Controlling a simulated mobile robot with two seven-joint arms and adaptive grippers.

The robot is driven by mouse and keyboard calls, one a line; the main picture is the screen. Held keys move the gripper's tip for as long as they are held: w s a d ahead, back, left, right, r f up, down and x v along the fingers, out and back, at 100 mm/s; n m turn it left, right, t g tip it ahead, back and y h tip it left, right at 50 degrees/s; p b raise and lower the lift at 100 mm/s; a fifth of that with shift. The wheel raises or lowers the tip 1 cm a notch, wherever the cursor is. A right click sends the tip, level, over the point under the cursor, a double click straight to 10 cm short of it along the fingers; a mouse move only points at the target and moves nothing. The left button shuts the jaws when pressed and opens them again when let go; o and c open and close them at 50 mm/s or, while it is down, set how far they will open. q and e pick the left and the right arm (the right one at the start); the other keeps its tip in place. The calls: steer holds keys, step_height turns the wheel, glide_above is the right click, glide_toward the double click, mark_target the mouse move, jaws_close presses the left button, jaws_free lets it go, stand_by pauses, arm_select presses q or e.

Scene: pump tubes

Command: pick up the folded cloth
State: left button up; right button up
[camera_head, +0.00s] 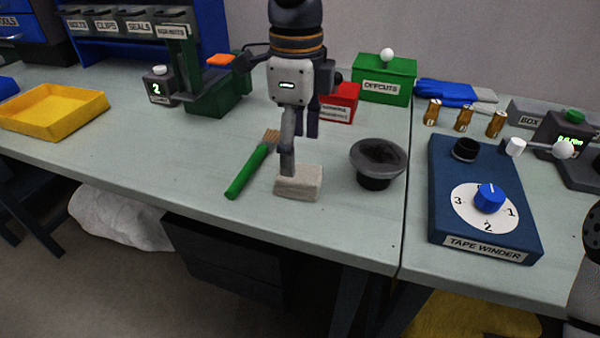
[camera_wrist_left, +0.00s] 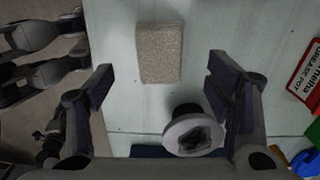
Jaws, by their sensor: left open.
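The folded cloth (camera_head: 299,183) is a small beige-grey block lying flat near the bench's front edge. It also shows in the left wrist view (camera_wrist_left: 160,53), at the top middle. My left gripper (camera_head: 299,150) points down just above and behind the cloth in the head view. I cannot tell the exact height of the fingertips. My right gripper does not show.
A green-handled brush (camera_head: 248,172) lies left of the cloth. A dark round bowl (camera_head: 377,161) stands close on its right, near one finger in the wrist view. A blue tape winder (camera_head: 484,205) is further right. A red box (camera_head: 341,101) stands behind the gripper.

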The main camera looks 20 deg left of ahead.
mark_target(298, 172)
arm_select(q)
step_height(298, 172, down, 6)
steer(key=shift+s+r, duration=0.15)
steer(key=shift+r, duration=0.05)
steer(key=shift+f, duration=0.3)
steer(key=c, duration=1.2)
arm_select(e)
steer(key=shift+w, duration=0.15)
arm_select(q)
steer(key=shift+o, duration=0.2)
steer(key=r, duration=0.3)
steer(key=shift+w, duration=0.2)
steer(key=s+r+p, duration=0.2)
steer(key=s+r, duration=0.8)
steer(key=s, duration=0.4)
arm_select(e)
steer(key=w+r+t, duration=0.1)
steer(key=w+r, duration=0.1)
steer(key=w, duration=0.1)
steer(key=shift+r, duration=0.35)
arm_select(q)
steer(key=shift+s, duration=0.1)
